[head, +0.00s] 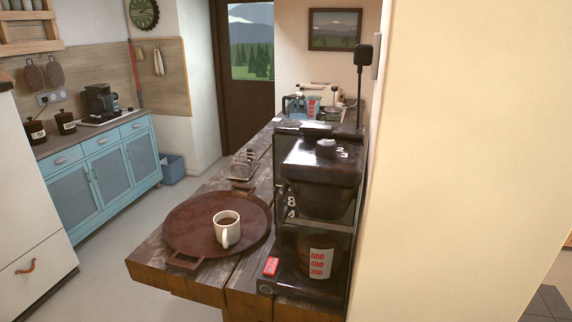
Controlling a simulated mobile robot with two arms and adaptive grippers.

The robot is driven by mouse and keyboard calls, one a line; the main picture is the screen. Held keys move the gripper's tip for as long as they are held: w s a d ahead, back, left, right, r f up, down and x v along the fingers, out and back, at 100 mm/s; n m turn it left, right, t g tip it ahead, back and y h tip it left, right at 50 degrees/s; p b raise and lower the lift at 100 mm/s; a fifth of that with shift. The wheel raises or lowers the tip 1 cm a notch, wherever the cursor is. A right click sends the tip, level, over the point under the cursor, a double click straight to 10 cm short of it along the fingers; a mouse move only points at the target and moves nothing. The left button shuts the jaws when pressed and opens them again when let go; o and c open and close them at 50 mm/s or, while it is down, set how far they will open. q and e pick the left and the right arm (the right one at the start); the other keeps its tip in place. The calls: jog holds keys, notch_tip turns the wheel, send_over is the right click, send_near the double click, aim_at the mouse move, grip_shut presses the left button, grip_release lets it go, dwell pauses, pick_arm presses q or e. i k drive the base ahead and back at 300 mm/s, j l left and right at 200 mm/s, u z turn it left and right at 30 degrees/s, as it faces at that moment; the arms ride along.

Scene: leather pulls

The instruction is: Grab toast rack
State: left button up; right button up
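The toast rack (243,165) is a small metal wire rack. It stands on the dark wooden counter (205,178), behind a round brown tray and left of the coffee maker. It looks upright and empty, though it is small in the view. Neither of my grippers shows in the head view, so nothing is seen touching the rack.
The round tray (185,228) holds a white mug (227,229) of dark drink near the counter's front. A tall coffee maker (322,190) stands to the right, against the wall. A red-topped switch (271,266) is at its base. Floor (105,262) left of the counter is clear.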

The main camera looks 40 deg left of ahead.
aim_at(245, 169)
jog(key=j+z, duration=0.25)
jog(key=j, duration=0.3)
jog(key=j+z, duration=0.25)
jog(key=j, duration=0.3)
jog(key=k+j+z, duration=0.2)
jog(key=j, duration=0.35)
jog(key=j+z, duration=0.25)
jog(key=j, duration=0.3)
